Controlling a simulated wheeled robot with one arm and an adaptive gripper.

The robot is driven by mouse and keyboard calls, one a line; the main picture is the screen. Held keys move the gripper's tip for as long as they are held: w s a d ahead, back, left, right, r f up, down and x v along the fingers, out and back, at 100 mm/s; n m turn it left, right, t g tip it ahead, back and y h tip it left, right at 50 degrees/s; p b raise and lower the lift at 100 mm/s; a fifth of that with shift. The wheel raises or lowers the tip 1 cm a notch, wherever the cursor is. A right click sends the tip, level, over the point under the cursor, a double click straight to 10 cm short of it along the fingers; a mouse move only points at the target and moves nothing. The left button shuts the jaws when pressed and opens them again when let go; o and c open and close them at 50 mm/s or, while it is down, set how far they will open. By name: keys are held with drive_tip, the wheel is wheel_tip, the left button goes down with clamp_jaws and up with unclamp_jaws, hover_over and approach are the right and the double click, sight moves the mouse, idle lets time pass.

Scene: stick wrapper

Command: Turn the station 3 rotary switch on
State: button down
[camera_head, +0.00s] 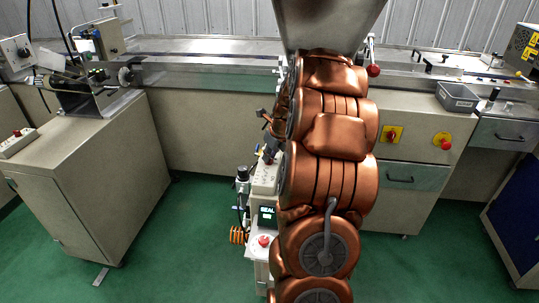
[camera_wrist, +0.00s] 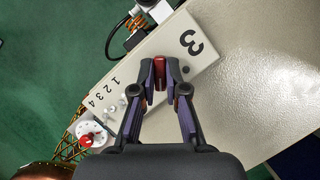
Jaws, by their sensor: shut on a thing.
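The station 3 box (camera_wrist: 205,62) is a beige panel marked with a large 3, and it lies under my gripper in the wrist view. My gripper (camera_wrist: 160,76) is shut on a small red rotary switch (camera_wrist: 160,72), with one fingertip on each side of it. In the head view my copper-coloured arm hides much of the area around the station box (camera_head: 264,178).
Green floor is open at front left.

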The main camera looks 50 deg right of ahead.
drive_tip(key=n, duration=0.1)
drive_tip(key=n+y+p, duration=0.1)
drive_tip(key=shift+d+r+n, duration=0.15)
drive_tip(key=shift+n, duration=0.15)
drive_tip(key=shift+w+n+g+y+p, duration=0.15)
drive_tip(key=shift+n+y, duration=0.25)
drive_tip(key=shift+n, duration=0.7)
drive_tip(key=shift+s+n+g+y+p, duration=0.15)
drive_tip(key=shift+n+y+p, duration=0.2)
drive_tip(key=shift+n, duration=0.75)
drive_tip(key=c, duration=1.2)
unclamp_jaws()
